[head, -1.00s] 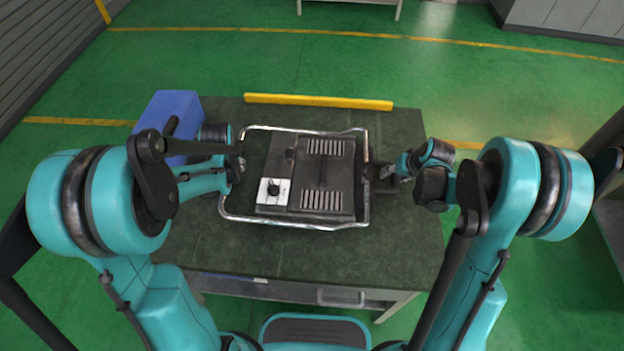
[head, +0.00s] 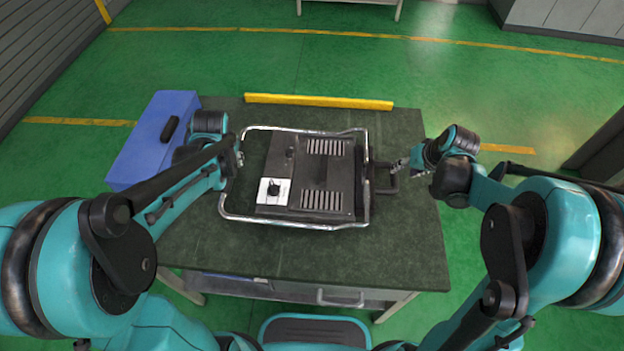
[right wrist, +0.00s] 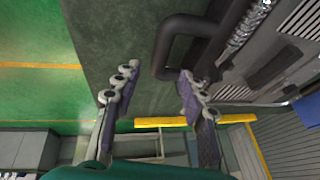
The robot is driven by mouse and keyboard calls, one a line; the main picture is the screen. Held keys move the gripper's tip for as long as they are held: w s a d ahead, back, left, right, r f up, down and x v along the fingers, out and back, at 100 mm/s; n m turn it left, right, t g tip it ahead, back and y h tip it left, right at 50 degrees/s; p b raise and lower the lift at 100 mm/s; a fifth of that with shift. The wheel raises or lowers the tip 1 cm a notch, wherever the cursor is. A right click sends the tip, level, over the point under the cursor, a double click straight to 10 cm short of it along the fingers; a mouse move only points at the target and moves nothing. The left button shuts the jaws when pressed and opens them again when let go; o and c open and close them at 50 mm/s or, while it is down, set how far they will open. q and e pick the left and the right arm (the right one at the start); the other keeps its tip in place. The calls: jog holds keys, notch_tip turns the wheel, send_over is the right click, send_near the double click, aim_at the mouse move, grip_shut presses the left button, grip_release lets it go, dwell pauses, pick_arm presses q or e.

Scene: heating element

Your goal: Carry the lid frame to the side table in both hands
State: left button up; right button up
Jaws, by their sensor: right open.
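The lid frame (head: 308,178) lies flat on the dark work table in the head view. It has a chrome tube rail (head: 290,226) around a dark vented body and a white plate with a black knob. A black handle (head: 386,178) sticks out on its right side; the handle also shows in the right wrist view (right wrist: 168,42). My right gripper (head: 408,166) is open and empty, just right of the handle, its fingers (right wrist: 158,88) apart. My left gripper (head: 236,158) is at the rail's left side; its fingers are too small to read, and contact is unclear.
The work table (head: 400,245) has bare top in front of the lid frame. A blue box (head: 150,140) stands at its left edge, beside my left arm. A yellow bar (head: 318,101) runs along the back edge. Green floor lies behind; another table (head: 350,3) shows at the top.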

jog(key=v, duration=0.3)
jog(key=shift+s+r, duration=0.1)
jog(key=shift+r, duration=0.15)
dwell(0.4)
pick_arm(q)
jog(key=s+d+r+t+h, duration=0.1)
jog(key=s+d+r, duration=0.2)
jog(key=s, duration=0.6)
jog(key=s+d+r+t+h, duration=0.1)
jog(key=s+d+r, duration=0.2)
jog(key=s, duration=0.6)
jog(key=d, duration=0.2)
jog(key=shift+s+d+r+n+t, duration=0.15)
jog(key=shift+d+n+t, duration=0.15)
jog(key=shift+d+n, duration=0.1)
pick_arm(e)
jog(key=s+a+r+t+h, duration=0.1)
jog(key=s+a+r, duration=0.2)
jog(key=s, duration=0.6)
jog(key=s+a+r+t+h, duration=0.1)
jog(key=s+a+r, duration=0.2)
jog(key=s, duration=0.6)
jog(key=shift+s+a+r+n+t, duration=0.2)
jog(key=shift+n+t, duration=0.1)
jog(key=shift+n, duration=0.1)
